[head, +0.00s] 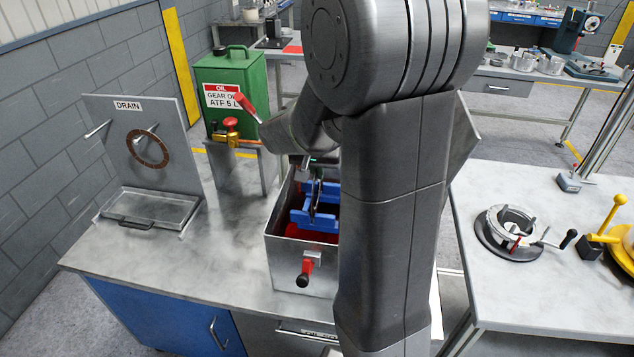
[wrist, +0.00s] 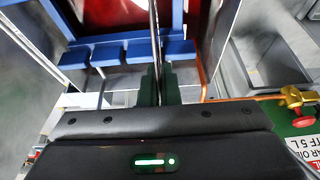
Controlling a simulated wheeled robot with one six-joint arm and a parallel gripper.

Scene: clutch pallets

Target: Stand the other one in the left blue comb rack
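A blue comb rack (head: 318,222) sits inside an open steel tank (head: 290,250) with red fluid at the bottom. My gripper (wrist: 158,88) is over the tank, partly hidden by my arm in the head view. Its dark green fingers are closed on a thin disc (wrist: 155,35), seen edge-on. The disc (head: 316,198) is upright among the blue bars; I cannot tell whether it rests in a slot. The rack's blue teeth (wrist: 110,55) show beyond the fingers in the wrist view. A brown ring disc (head: 148,148) hangs on the drain board. My arm hides the tank's right side.
A drain tray (head: 150,208) stands left of the tank. A green oil can (head: 232,88) and a stand with a red-knobbed brass valve (head: 231,130) are behind. The bench's front left is clear.

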